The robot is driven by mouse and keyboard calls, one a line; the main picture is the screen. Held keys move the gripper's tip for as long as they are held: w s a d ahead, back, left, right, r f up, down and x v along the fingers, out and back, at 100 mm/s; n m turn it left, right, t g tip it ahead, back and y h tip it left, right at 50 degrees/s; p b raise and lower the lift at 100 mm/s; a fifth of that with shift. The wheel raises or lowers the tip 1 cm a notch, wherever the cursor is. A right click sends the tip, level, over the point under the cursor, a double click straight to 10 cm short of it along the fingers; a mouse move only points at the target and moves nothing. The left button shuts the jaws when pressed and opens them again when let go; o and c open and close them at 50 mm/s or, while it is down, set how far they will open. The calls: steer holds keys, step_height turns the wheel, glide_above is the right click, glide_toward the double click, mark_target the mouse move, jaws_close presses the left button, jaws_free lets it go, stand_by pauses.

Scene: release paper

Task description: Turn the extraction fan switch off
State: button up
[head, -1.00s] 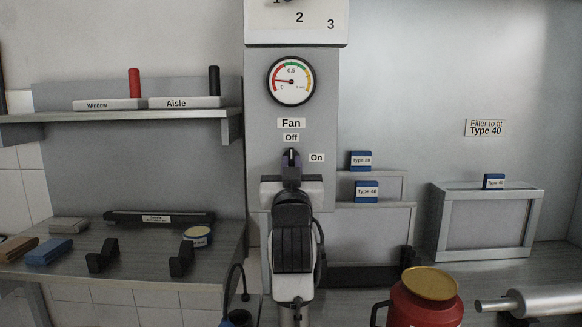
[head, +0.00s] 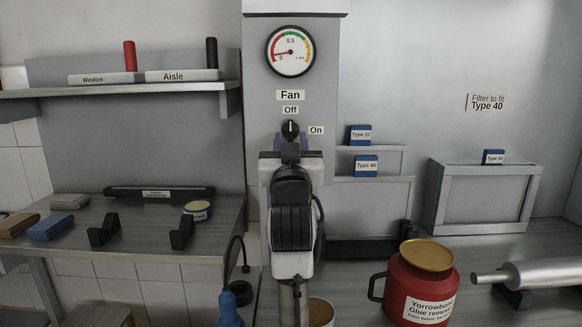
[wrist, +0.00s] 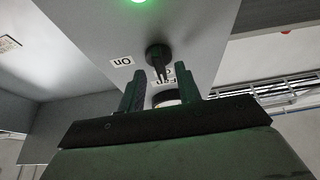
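The fan switch is a black round knob (head: 290,128) on the grey panel, below the "Off" label (head: 291,110) and left of the "On" label (head: 316,131). Its white mark points up toward "Off". My gripper (head: 291,147) is just below the knob in the head view. In the wrist view the knob (wrist: 158,54) is beyond the fingertips of my gripper (wrist: 160,82), and its pointer is turned toward the "Fan" and "Off" labels. The two fingers are spread apart with nothing between them, and the knob looks free of them.
A gauge (head: 290,50) above the switch has its needle near 0. A shelf (head: 120,89) is at left above a bench. A green light (wrist: 138,2) shows in the wrist view.

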steer(key=b+v, duration=0.2)
steer(key=v, duration=1)
steer(key=shift+f+b, duration=0.15)
steer(key=shift+b, duration=0.15)
steer(key=shift+s, duration=0.15)
